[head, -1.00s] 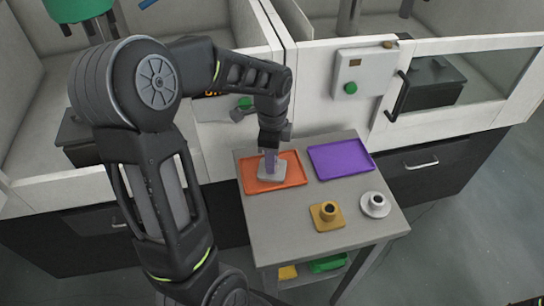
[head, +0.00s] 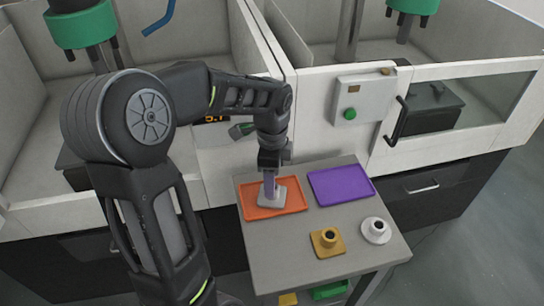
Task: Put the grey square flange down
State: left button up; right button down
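The grey square flange (head: 272,199) is at the orange tray (head: 291,199) on the small grey table. Its square base is low over the tray floor, and I cannot tell if it touches. My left gripper (head: 269,185) points straight down, with its fingers at the flange's top. It appears shut on the flange, and the fingers hide the flange's upper part. My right gripper is not in view.
A purple tray (head: 341,186) lies empty to the right of the orange one. A yellow square flange (head: 326,242) and a white round flange (head: 376,231) stand nearer the table's front. White machines (head: 335,140) border the grey table (head: 270,250) behind.

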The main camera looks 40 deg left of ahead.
pick_arm(q)
notch_tip(320, 180, up, 10)
jog(key=shift+f, duration=0.15)
jog(key=shift+s, duration=0.1)
dwell(0.9)
